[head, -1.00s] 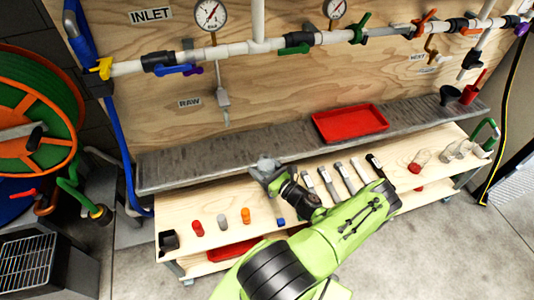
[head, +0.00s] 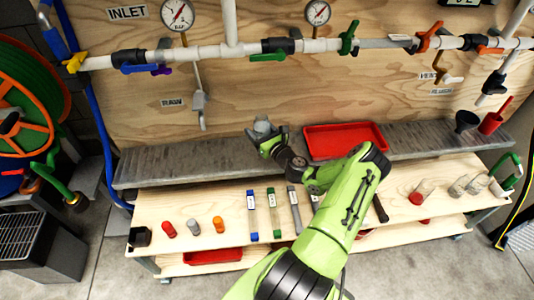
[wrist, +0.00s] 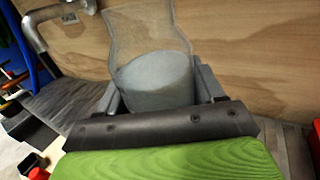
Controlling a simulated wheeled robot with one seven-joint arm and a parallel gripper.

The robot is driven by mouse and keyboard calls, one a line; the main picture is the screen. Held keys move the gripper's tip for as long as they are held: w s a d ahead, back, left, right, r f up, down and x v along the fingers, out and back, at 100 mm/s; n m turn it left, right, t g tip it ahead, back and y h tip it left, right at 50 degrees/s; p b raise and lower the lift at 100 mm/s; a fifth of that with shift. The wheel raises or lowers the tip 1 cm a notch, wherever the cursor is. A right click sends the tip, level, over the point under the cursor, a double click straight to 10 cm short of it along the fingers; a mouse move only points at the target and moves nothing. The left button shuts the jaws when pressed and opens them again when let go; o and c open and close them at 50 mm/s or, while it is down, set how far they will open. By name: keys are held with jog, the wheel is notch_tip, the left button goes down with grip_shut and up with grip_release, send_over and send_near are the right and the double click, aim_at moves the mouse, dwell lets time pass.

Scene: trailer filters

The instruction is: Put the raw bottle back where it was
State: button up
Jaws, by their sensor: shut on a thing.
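My gripper (head: 268,142) is shut on a clear bottle, seen from close up in the wrist view (wrist: 152,55), with cloudy grey contents in its lower part. In the head view the gripper is over the grey shelf, left of the red tray, and the bottle (head: 262,126) is small. Whether it touches the shelf I cannot tell. The RAW label (head: 172,102) and its small tap (head: 200,102) are on the board to the left. Several clear vessels (head: 458,186) stand at the bench's right end.
The red tray (head: 345,140) lies on the grey shelf (head: 180,164). A black funnel (head: 466,121) and a red cup (head: 491,122) stand at its right end. Labelled tubes (head: 252,215) and small capped pieces (head: 193,227) lie along the wooden bench (head: 150,205).

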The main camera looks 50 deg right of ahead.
notch_tip(320, 180, down, 8)
jog(key=shift+r+b, duration=0.2)
jog(key=shift+b, duration=1)
jog(key=shift+r, duration=0.1)
jog(key=o, duration=1.3)
jog(key=shift+o, duration=0.2)
jog(key=shift+s, duration=0.15)
jog(key=p+v, duration=0.2)
jog(key=v, duration=0.9)
jog(key=shift+s+a+p, duration=0.2)
jog(key=shift+s+p, duration=0.15)
